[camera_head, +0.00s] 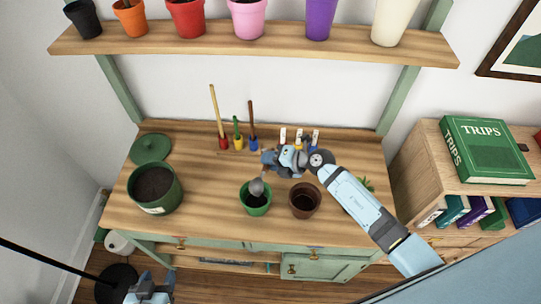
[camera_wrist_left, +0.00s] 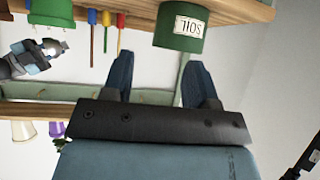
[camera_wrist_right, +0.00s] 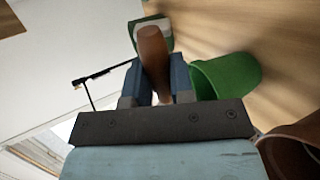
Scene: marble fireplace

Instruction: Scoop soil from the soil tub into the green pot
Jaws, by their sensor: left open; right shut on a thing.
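The dark green soil tub (camera_head: 174,197) stands at the left of the bench, full of dark soil. Its SOIL label shows in the left wrist view (camera_wrist_left: 183,40). The green pot (camera_head: 257,211) stands near the front middle; its inside looks dark. My right gripper (camera_head: 270,163) is shut on the brown handle (camera_wrist_right: 153,58) of a scoop. The grey scoop head (camera_head: 256,187) is over the green pot's mouth; whether it holds soil is unclear. The green pot (camera_wrist_right: 228,75) is beside the fingers in the right wrist view. My left gripper (camera_wrist_left: 158,70) is open and empty, low in front of the bench.
A green lid (camera_head: 151,149) lies behind the tub. Upright tools (camera_head: 237,135) stand at the back. A shelf (camera_head: 250,42) of pots is above.

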